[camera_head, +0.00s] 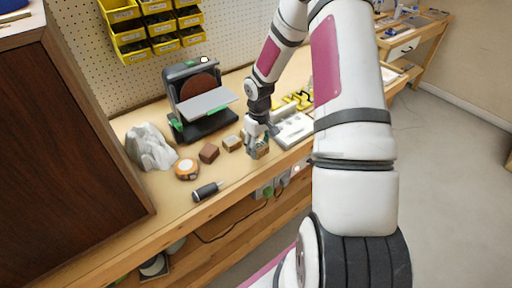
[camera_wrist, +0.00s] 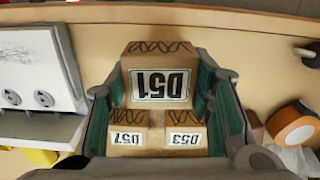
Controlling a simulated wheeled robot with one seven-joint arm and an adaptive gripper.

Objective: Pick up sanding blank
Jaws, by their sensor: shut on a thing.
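A tan block with wavy grain and an upside-down "D51" label (camera_wrist: 160,85) sits between my gripper's green-padded fingers in the wrist view. My gripper (camera_wrist: 160,100) is shut on it. Smaller tan faces labelled "D57" (camera_wrist: 128,138) and "D53" (camera_wrist: 186,138) show directly below it between the fingers; I cannot tell whether they belong to the same piece. In the head view my gripper (camera_head: 258,146) points down at the bench, right of another tan block (camera_head: 232,143) and a brown block (camera_head: 208,153). Its fingers partly hide the held block, and any gap beneath is unclear.
A disc sander (camera_head: 200,98) stands behind. A white rock-like object (camera_head: 150,147), an orange-and-white round object (camera_head: 187,169) and a dark-handled tool (camera_head: 207,190) lie left. A white tray-like item (camera_head: 293,130) is close right. A dark brown cabinet (camera_head: 65,150) borders the bench.

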